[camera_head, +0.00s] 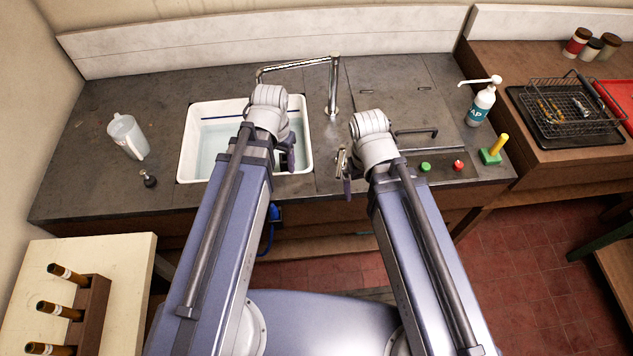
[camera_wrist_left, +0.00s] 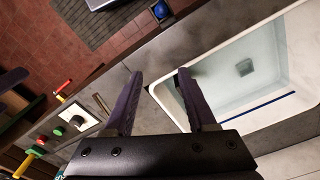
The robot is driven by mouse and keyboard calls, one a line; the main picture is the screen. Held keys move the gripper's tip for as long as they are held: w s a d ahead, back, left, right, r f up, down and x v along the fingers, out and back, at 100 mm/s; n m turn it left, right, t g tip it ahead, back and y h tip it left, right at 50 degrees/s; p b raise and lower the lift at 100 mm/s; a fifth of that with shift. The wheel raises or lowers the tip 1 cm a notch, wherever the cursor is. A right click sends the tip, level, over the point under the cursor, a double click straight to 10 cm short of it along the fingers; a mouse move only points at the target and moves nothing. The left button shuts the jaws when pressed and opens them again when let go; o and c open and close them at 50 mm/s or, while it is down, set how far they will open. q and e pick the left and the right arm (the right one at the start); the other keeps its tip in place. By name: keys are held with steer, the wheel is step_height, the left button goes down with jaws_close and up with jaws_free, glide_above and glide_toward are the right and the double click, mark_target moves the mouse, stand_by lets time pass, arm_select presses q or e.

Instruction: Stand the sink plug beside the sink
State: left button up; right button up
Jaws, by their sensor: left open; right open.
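The white sink (camera_head: 189,140) is set in the dark grey counter and holds clear water; it also shows in the left wrist view (camera_wrist_left: 290,106). A small black object that looks like the sink plug (camera_head: 149,181) is on the counter, left of the sink and apart from its rim. A dark square, perhaps the drain (camera_wrist_left: 244,67), shows at the sink bottom. My left gripper (camera_head: 288,152) is open and empty above the sink's right part; its two fingers (camera_wrist_left: 158,74) are spread near the sink edge. My right gripper (camera_head: 347,182) is open near the counter's front edge, partly hidden by its arm.
A clear jug (camera_head: 127,137) stands left of the sink, behind the black object. A faucet (camera_head: 333,90) rises behind the sink's right side. A soap bottle (camera_head: 481,104), a green block brush (camera_head: 490,156) and a button panel (camera_head: 440,170) are at the right. The counter's far left is clear.

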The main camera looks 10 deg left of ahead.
arm_select(q)
steer(key=s+d+m+y, duration=0.1)
steer(key=s+d, duration=0.4)
steer(key=d, duration=0.5)
steer(key=shift+s+d, duration=0.15)
steer(key=shift+s, duration=0.05)
step_height(320, 180, down, 6)
steer(key=b, duration=0.6)
